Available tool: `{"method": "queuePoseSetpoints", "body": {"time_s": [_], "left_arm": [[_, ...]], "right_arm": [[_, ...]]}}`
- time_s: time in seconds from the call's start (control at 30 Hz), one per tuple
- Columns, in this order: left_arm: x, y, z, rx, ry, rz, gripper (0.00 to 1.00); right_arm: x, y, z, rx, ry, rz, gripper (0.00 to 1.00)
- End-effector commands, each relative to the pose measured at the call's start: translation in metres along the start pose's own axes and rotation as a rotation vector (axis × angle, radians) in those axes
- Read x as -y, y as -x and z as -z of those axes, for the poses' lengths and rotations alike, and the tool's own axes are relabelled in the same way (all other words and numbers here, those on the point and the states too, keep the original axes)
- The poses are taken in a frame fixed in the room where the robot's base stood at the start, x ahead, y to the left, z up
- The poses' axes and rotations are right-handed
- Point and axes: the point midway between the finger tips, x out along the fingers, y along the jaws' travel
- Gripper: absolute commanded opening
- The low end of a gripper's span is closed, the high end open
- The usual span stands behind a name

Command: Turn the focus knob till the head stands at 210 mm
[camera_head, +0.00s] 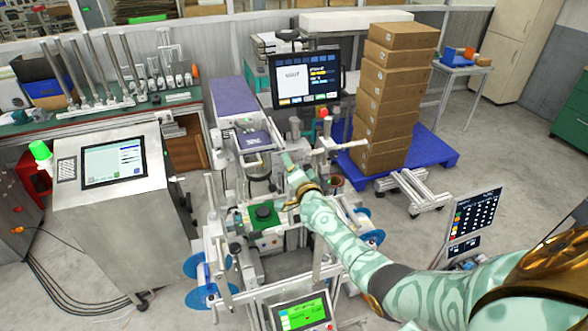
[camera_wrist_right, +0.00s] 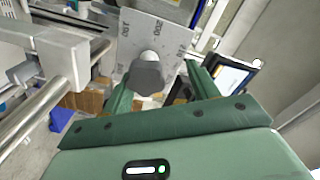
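In the right wrist view a dark grey lobed knob (camera_wrist_right: 148,77) on a pale shaft stands in front of a grey plate (camera_wrist_right: 150,38) with printed numbers, seen turned over. No pointer reading can be made out. My right gripper (camera_wrist_right: 162,75) has its two green fingers apart, one to each side of the knob. A gap shows at the right finger; whether the left finger touches the knob I cannot tell. In the head view my right gripper (camera_head: 288,200) is at the machine in the middle, its fingertips small and unclear. My left gripper is in neither view.
A black round part on a green base (camera_head: 264,213) sits just left of my right gripper. A monitor (camera_head: 306,78) stands behind; a green-lit display (camera_head: 300,316) is in front. Stacked boxes (camera_head: 392,90) stand on a blue pallet (camera_head: 436,150). A grey cabinet (camera_head: 115,235) stands left.

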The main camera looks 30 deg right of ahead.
Motion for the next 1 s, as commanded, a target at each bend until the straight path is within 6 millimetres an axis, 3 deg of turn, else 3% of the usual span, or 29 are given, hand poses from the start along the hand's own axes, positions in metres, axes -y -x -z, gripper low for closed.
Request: {"method": "queuePoseSetpoints", "body": {"time_s": [1.0], "left_arm": [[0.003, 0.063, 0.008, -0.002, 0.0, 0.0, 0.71]], "right_arm": [[0.002, 0.079, 0.001, 0.001, -0.001, 0.0, 0.58]]}}
